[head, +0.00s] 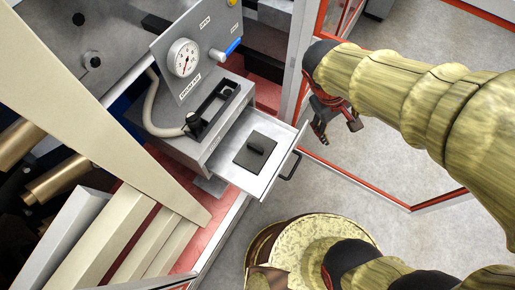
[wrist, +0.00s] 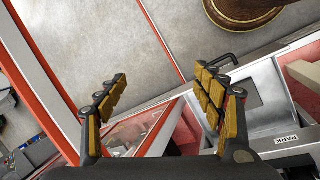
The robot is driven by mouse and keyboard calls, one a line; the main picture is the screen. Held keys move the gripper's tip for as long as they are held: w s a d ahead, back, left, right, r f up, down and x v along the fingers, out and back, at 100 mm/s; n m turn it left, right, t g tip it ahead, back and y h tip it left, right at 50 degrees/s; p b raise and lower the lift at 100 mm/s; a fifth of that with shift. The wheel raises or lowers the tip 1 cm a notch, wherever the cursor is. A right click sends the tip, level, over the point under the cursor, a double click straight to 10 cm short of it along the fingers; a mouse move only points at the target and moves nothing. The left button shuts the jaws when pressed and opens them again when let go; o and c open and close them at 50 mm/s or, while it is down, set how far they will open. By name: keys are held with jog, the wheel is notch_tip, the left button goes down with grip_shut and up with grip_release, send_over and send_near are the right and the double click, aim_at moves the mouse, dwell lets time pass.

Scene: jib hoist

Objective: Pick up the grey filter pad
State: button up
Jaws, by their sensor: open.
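My gripper (head: 336,128) is open and empty, to the right of the drawer and apart from the pad. In the wrist view my gripper (wrist: 160,92) shows its two padded fingers wide apart with nothing between them.
The drawer's black handle (head: 290,165) sticks out at its front right. A pressure gauge (head: 183,57) and a blue-ended lever (head: 230,48) sit on the panel behind. A beige beam (head: 110,100) crosses the left. A red-edged frame (head: 380,192) stands right. A tray marked PARK (wrist: 284,141) shows in the wrist view.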

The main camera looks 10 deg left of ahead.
jog(key=shift+o, duration=1)
jog(key=w+a+f+n+t+h+p, duration=0.1)
jog(key=w+a+f+n+h+p, duration=0.1)
jog(key=w+a+f+n, duration=0.3)
notch_tip(320, 180, down, 2)
jog(key=shift+a+f+n+h, duration=0.25)
jog(key=shift+a+n+h, duration=0.45)
jog(key=shift+a+h, duration=0.3)
jog(key=n+t+y+p, duration=0.35)
jog(key=n+t, duration=0.65)
jog(key=n, duration=0.8)
send_near(255, 147)
jog(key=shift+w+d+f+h+p, duration=0.15)
jog(key=shift+w+d+h+p, duration=0.15)
jog(key=shift+w, duration=0.3)
jog(key=shift+w+d+f+h+p, duration=0.15)
jog(key=shift+w+d, duration=0.25)
jog(key=shift+w, duration=0.25)
jog(key=shift+w+f, duration=0.1)
jog(key=shift+f, duration=0.15)
jog(key=shift+w+d+f, duration=0.15)
jog(key=shift+w, duration=0.15)
jog(key=x, duration=0.6)
jog(key=shift+w+a+f+b, duration=0.25)
jog(key=shift+b, duration=0.15)
jog(key=shift+w, duration=0.1)
jog(key=shift+c, duration=1.3)
